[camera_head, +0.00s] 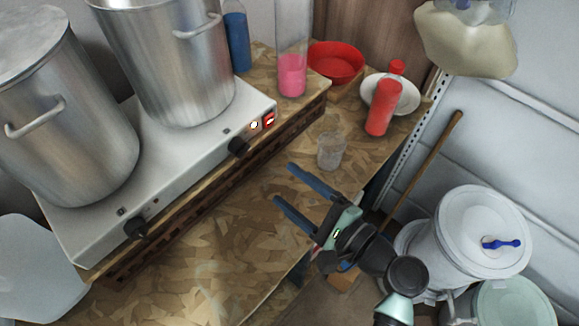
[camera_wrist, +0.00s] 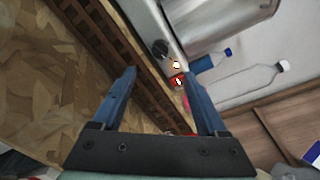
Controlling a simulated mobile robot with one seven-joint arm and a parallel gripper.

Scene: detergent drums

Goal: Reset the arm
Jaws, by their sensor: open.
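My gripper (camera_head: 283,184) is in the head view, right of centre, above the chipboard table (camera_head: 225,235). Its two blue fingers point to the upper left, towards the hot plate's front edge. The fingers are apart with nothing between them. In the wrist view my gripper (camera_wrist: 165,98) shows both fingers spread, with the wooden riser's edge and the hot plate beyond them. My arm reaches in from the lower right of the head view.
A white hot plate (camera_head: 185,160) bears two steel pots. A clear cup (camera_head: 331,151), a red bottle (camera_head: 383,108), a red bowl (camera_head: 336,63) and a pink-filled bottle (camera_head: 291,75) stand beyond my gripper. White drums (camera_head: 484,232) stand at right. The front table area is clear.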

